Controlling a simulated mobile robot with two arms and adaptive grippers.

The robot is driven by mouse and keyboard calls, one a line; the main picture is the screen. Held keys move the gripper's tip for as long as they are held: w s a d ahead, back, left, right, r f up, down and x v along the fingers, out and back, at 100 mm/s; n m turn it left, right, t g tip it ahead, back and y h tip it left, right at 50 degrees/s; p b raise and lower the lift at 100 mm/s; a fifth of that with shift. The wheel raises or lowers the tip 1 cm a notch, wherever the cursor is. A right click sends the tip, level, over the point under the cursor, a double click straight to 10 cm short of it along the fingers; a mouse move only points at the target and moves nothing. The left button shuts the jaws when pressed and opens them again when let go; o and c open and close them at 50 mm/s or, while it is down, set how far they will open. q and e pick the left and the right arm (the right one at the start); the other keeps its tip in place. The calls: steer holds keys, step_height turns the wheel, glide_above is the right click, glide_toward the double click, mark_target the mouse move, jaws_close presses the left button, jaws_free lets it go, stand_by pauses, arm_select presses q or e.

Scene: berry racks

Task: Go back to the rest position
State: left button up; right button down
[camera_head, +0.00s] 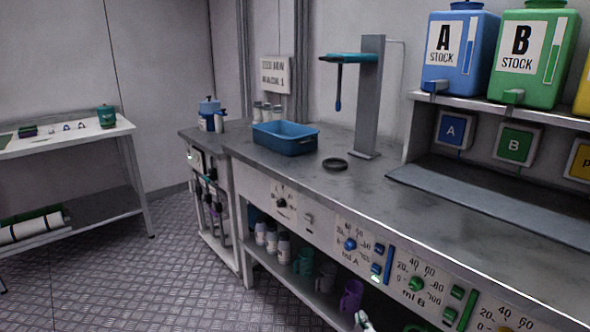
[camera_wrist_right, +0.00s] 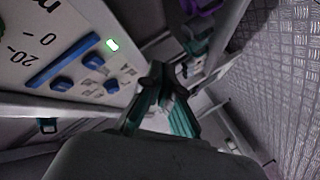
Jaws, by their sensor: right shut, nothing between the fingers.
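My right gripper (camera_head: 363,321) barely shows at the bottom edge of the head view, in front of the bench's lower shelf. In the right wrist view its dark and teal fingers (camera_wrist_right: 162,82) are together and hold nothing. In that view the bench's control panel (camera_wrist_right: 75,60) with blue knobs is at the left, and the metal floor (camera_wrist_right: 285,75) is at the right. My left gripper is in neither view.
The long bench (camera_head: 385,195) fills the right side, with a blue tray (camera_head: 287,146) and a dispenser stand (camera_head: 369,100). Purple (camera_head: 351,297) and green (camera_head: 304,262) mugs stand on its lower shelf. A white side table (camera_head: 75,138) is at left. Open floor (camera_head: 130,265) lies between.

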steer(key=s+d+f+m+g, duration=0.25)
steer(key=s+f+g, duration=0.45)
steer(key=s+f, duration=1.2)
steer(key=s+a+f+m+g+y, duration=0.1)
steer(key=s+f+g, duration=0.25)
steer(key=s, duration=0.65)
steer(key=s+a+f+m+g+y, duration=0.15)
steer(key=s+f, duration=0.35)
steer(key=s, duration=0.5)
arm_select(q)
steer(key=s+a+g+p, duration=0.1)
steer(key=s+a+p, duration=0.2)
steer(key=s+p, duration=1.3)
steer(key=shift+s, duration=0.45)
arm_select(e)
steer(key=s+d+g, duration=0.1)
steer(key=s, duration=0.7)
steer(key=s+d, duration=0.2)
steer(key=s, duration=0.6)
steer(key=shift+d+f+g, duration=0.2)
steer(key=shift+d+g, duration=0.05)
steer(key=shift+g, duration=0.15)
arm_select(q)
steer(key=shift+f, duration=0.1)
